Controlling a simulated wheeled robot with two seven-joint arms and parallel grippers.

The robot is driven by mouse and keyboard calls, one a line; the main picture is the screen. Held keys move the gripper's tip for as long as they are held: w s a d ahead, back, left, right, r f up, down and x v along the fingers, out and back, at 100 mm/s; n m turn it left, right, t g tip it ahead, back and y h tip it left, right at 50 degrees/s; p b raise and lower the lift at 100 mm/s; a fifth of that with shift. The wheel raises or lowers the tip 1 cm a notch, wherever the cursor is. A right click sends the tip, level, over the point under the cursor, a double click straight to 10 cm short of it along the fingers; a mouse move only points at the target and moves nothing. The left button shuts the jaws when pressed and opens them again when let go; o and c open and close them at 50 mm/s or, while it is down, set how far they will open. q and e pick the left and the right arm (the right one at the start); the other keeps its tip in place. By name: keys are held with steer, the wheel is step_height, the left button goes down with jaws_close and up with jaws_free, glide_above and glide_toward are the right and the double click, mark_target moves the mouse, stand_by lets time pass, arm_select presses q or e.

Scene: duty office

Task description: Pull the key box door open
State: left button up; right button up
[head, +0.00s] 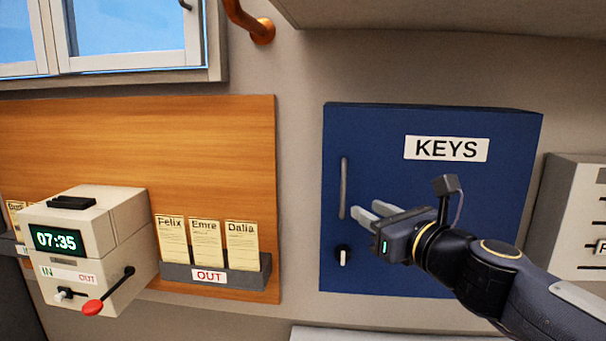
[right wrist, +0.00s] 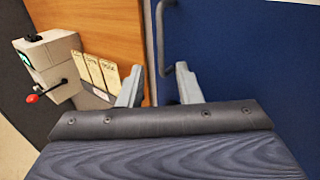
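The key box (head: 440,210) is a blue wall cabinet with a white KEYS label (head: 446,148); its door looks closed. A grey vertical bar handle (head: 343,188) is on the door's left side, with a black and white turn knob (head: 343,257) below it. My right gripper (head: 367,210) is open and empty in front of the door, just right of the handle's lower end. In the right wrist view the handle (right wrist: 161,40) shows between and beyond the two spread fingertips (right wrist: 160,73); contact is not visible. My left gripper is out of view.
A time clock (head: 105,240) with a red-tipped lever (head: 93,307) stands out at left. An OUT card rack (head: 215,275) hangs on the wooden board (head: 140,140). A pale cabinet (head: 575,220) stands right of the key box. Wall between board and box is clear.

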mark_target(345, 192)
steer(key=shift+m, duration=0.4)
steer(key=shift+r+b+x, duration=0.2)
steer(key=shift+b+x, duration=0.05)
steer(key=shift+x, duration=1.75)
steer(key=shift+r+b+x, duration=0.15)
steer(key=shift+b+x, duration=0.05)
steer(key=shift+x, duration=1.75)
steer(key=shift+d, duration=0.1)
jaws_close()
